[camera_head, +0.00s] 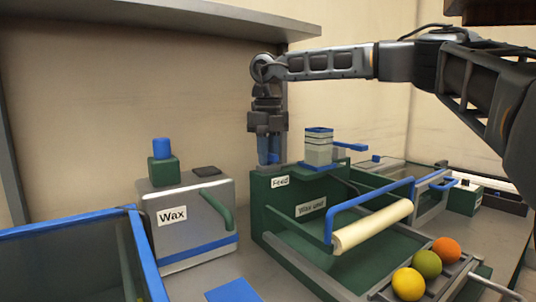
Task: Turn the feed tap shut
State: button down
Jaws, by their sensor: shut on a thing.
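My arm reaches in from the right, and my gripper (268,160) points straight down at the top left of a green unit. It is shut on the feed tap, a blue piece (264,148) showing between its fingers. The fingers hide most of the tap, so I cannot tell how far it is turned. A white "Feed" label (280,182) is on the green unit's front (272,208) just below.
A grey "Wax" box (185,228) with a green handle stands left. A blue-rimmed bin (75,224) is front left. A shelf (160,15) hangs above.

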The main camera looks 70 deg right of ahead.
jog(key=c, duration=1.1)
grip_release()
notch_tip(320, 180, up, 8)
jog(key=p, duration=0.5)
jog(key=shift+f, duration=0.1)
